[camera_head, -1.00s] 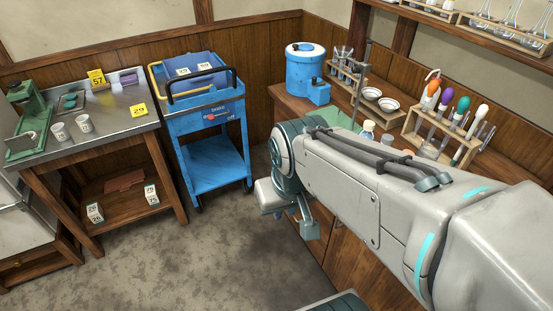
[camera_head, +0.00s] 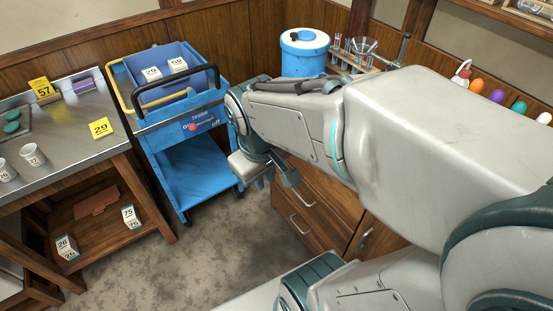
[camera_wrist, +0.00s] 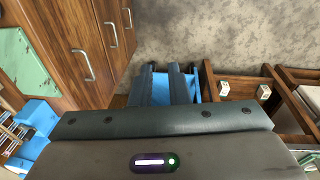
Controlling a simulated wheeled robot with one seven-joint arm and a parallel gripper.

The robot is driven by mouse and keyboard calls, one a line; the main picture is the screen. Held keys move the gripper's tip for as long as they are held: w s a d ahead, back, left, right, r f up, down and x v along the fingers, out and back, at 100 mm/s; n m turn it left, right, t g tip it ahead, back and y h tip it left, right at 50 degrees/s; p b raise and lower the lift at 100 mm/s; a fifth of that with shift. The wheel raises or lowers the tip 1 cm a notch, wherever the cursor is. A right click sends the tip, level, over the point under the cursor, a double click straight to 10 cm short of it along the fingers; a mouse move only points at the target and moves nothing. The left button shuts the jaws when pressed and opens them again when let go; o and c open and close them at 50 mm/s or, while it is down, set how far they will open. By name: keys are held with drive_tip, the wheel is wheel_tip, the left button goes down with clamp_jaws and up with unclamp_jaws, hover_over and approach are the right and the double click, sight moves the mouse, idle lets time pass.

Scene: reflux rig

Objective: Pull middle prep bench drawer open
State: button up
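The prep bench is the wooden cabinet on the right, and its drawer fronts look shut. In the wrist view three bar handles show in a row from the bench top toward the floor; the middle drawer handle (camera_wrist: 111,33) is the centre one. In the head view two stacked handles show, the upper (camera_head: 302,196) and the lower (camera_head: 299,225); my arm hides part of the front above them. My gripper (camera_head: 268,178) hangs in front of the bench, left of the handles and apart from them. In the wrist view its fingers (camera_wrist: 163,85) are apart with nothing seen between them.
A blue cart (camera_head: 195,165) stands close behind and left of my gripper. A steel-topped table (camera_head: 75,140) is at far left. Another handle (camera_head: 366,238) is on the cabinet front nearer me. A blue tank (camera_head: 303,55) stands on the bench. Grey floor (camera_head: 200,255) is clear between.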

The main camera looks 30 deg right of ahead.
drive_tip(key=w+d+f+n+g+h+b, duration=0.2)
drive_tip(key=f+n+b, duration=0.15)
drive_tip(key=f, duration=0.25)
drive_tip(key=w+d+f+n+g+h+b, duration=0.1)
drive_tip(key=w+d+f+n+h+b, duration=0.1)
drive_tip(key=f+n, duration=0.35)
drive_tip(key=n+t+h+b, duration=0.4)
drive_tip(key=n+h+b, duration=0.9)
drive_tip(key=n, duration=1.3)
approach(300, 197)
drive_tip(key=d+b, duration=0.1)
drive_tip(key=d, duration=0.2)
drive_tip(key=w+d+y+b, duration=0.1)
drive_tip(key=d+b, duration=0.1)
drive_tip(key=d, duration=0.1)
drive_tip(key=d+y+b, duration=0.1)
drive_tip(key=d, duration=0.3)
drive_tip(key=shift+w+d+f+b, duration=0.1)
drive_tip(key=shift+w+f+b, duration=0.15)
drive_tip(key=shift+b, duration=0.05)
clamp_jaws()
